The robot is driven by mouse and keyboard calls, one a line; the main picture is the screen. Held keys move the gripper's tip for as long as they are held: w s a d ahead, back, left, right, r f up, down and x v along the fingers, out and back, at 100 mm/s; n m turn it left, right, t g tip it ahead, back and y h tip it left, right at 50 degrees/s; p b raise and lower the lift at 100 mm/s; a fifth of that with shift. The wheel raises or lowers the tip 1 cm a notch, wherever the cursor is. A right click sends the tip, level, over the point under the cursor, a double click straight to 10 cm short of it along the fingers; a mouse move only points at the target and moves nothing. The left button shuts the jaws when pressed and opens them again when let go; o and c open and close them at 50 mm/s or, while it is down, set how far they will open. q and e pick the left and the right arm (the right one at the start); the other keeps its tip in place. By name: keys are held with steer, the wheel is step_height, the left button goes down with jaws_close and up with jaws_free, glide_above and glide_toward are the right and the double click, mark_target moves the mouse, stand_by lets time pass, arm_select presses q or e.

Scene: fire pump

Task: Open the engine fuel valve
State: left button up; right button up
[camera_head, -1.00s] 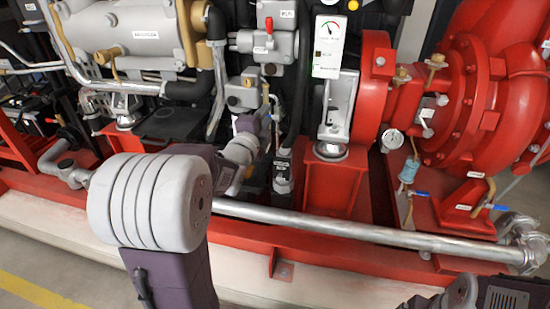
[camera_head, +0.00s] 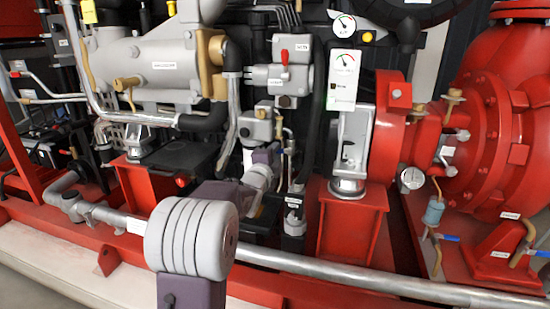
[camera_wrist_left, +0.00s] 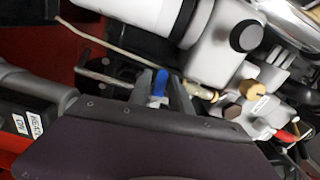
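In the left wrist view a small blue handle (camera_wrist_left: 159,84) sits between the two fingers of my left gripper (camera_wrist_left: 162,90). The fingers stand apart on either side of it, with a gap showing on the right. The gripper is low among the engine fittings. In the head view my left gripper (camera_head: 274,152) reaches in beside a grey valve block (camera_head: 257,124); its fingertips and the blue handle are hidden there. Which label names the fuel valve is too small to read. My right gripper is out of view.
A pressure gauge panel (camera_head: 343,80) and a red pump housing (camera_head: 490,140) stand to the right. A silver pipe (camera_head: 350,274) runs along the front. A grey cylinder (camera_head: 150,65) and hoses crowd the upper left. There is little free room around the hand.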

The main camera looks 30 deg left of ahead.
mark_target(290, 161)
arm_select(q)
steer(key=shift+w, duration=0.1)
steer(key=shift+c, duration=0.4)
jaws_close()
steer(key=shift+w+d+f+n+p, duration=0.15)
steer(key=shift+d+f+n, duration=0.5)
steer(key=shift+n, duration=2.1)
steer(key=shift+w+d+f+n+p, duration=0.1)
steer(key=shift+d+f+n, duration=0.5)
steer(key=shift+n, duration=2.2)
steer(key=shift+w+d+f+n+p, duration=0.15)
steer(key=shift+d+f+n, duration=0.45)
steer(key=shift+n, duration=2.15)
steer(key=shift+d, duration=0.1)
